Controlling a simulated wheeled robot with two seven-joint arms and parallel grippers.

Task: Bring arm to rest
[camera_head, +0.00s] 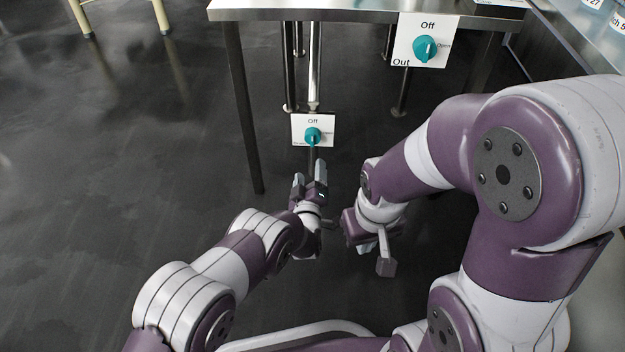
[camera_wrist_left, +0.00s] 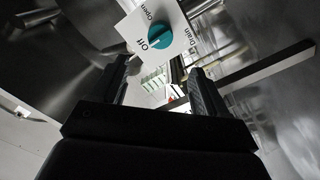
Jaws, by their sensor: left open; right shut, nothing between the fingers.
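My left gripper (camera_head: 311,186) is open and empty in the head view. Its fingers point up toward the lower white panel, whose teal knob (camera_head: 313,136) sits under the word "Off". That knob also shows in the left wrist view (camera_wrist_left: 151,40), on a plate marked "Open", "Off" and "Drain", above and between my two dark fingers. No finger is seen touching it. My right gripper (camera_head: 374,254) hangs low beside the left one, with its fingers partly hidden by its own body.
A steel table (camera_head: 330,15) with thin legs stands ahead. An upper panel (camera_head: 406,50) marked "Out" with another teal knob (camera_head: 425,48) hangs at its front edge. A metal surface with labels (camera_head: 590,35) lies at the upper right. The dark floor (camera_head: 110,180) at left is clear.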

